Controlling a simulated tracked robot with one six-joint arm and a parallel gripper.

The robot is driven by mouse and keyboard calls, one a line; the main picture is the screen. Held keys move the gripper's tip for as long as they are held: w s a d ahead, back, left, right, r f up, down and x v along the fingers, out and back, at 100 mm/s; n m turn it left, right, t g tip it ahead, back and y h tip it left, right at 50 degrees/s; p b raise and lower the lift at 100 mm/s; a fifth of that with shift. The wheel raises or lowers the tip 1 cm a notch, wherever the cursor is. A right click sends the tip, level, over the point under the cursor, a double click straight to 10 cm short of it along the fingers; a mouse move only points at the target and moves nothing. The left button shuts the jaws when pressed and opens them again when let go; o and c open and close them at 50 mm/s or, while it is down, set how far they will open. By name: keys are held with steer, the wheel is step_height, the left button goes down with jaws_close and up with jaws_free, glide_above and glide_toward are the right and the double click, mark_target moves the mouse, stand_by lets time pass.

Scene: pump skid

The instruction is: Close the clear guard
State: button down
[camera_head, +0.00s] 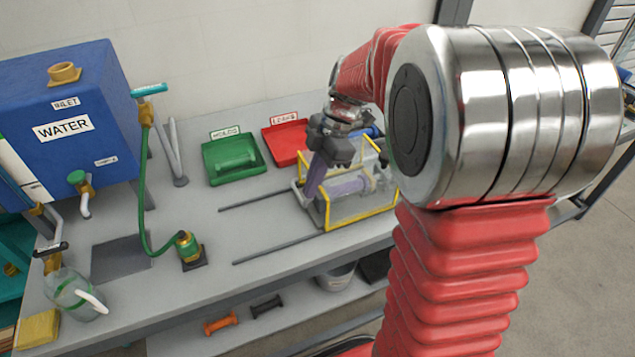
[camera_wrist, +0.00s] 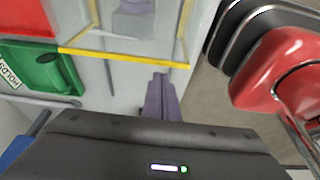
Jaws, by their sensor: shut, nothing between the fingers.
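The clear guard (camera_head: 358,211) is a see-through box with yellow edges. It stands on the bench, at the right end of two dark rails, around a grey and purple machine part (camera_head: 345,186). In the wrist view the guard (camera_wrist: 120,52) shows as a clear panel with a yellow edge. My gripper (camera_head: 314,190) points down at the guard's left end, with its purple fingers shut and nothing between them. The fingers also show in the wrist view (camera_wrist: 161,85), close to the yellow edge. I cannot tell whether they touch the guard.
The two rails (camera_head: 278,247) run left from the guard, and the bench between them is clear. A green tray (camera_head: 232,172) and a red tray (camera_head: 284,154) lie behind. A blue water tank (camera_head: 70,120), a green hose and a brass fitting (camera_head: 188,247) stand left.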

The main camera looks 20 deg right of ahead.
step_height(320, 180, up, 9)
steer(key=shift+d+r, duration=0.2)
steer(key=shift+d, duration=0.25)
stand_by(0.6)
